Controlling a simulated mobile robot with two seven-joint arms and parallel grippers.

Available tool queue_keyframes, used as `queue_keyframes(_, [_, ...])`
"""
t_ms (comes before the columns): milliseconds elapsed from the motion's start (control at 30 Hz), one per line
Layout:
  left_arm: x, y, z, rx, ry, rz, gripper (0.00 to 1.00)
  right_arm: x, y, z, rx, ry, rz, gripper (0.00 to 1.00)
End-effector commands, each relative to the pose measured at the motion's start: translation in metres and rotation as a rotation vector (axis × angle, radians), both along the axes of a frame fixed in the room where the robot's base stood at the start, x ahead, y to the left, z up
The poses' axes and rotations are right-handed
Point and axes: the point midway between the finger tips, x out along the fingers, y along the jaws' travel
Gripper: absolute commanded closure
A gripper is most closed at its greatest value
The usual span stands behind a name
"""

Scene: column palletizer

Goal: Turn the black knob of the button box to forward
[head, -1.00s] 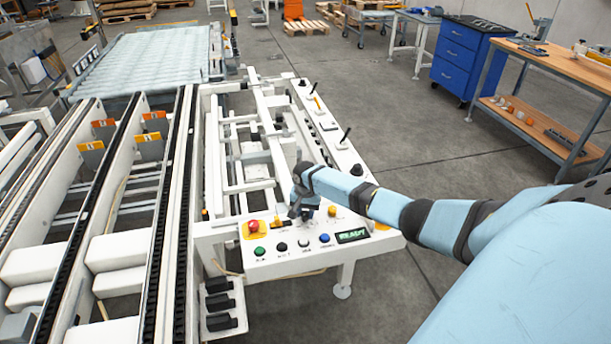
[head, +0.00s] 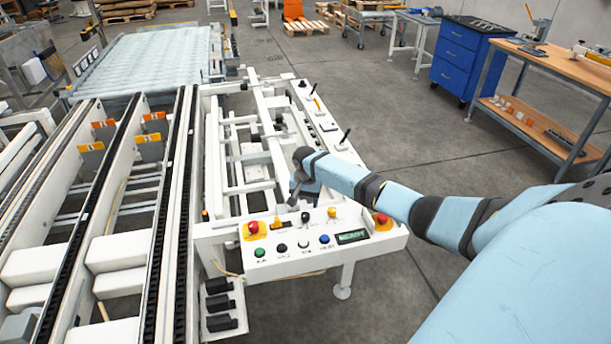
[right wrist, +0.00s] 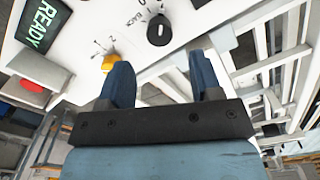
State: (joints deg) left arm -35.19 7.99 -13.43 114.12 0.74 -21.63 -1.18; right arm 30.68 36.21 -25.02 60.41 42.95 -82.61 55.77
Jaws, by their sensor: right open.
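The white button box (head: 380,243) is at the near end of the machine. Its black knob (head: 305,216) stands in the upper row of the panel, between two yellow knobs. In the right wrist view the black knob (right wrist: 159,30) shows a white mark, with small lettering beside it. I cannot tell for sure which position it points to. My right gripper (head: 296,196) is just behind the knob in the head view, apart from it. In the right wrist view its blue fingers (right wrist: 160,62) are spread and empty, with the knob beyond their tips. My left gripper is not in view.
A yellow knob (head: 332,213) and a red emergency button (head: 381,219) sit right of the black knob. Another red button (head: 253,228) is at the left. Green, black, white and blue buttons line the front beside a lit display (head: 352,236). Machine rails lie behind.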

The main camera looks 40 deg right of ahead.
Motion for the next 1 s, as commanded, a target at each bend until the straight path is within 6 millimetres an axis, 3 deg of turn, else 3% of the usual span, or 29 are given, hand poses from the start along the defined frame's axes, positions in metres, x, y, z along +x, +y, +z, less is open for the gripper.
queue_keyframes(200, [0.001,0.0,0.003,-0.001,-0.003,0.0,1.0,0.0,0.0,0.049,-0.002,-0.001,0.001,0.41])
queue_keyframes(400, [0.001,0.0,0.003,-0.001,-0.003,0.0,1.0,0.0,0.0,0.074,0.0,0.0,0.0,0.41])
queue_keyframes(1000, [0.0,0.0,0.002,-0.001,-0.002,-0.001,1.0,0.0,0.0,0.08,0.0,0.001,0.0,0.41])
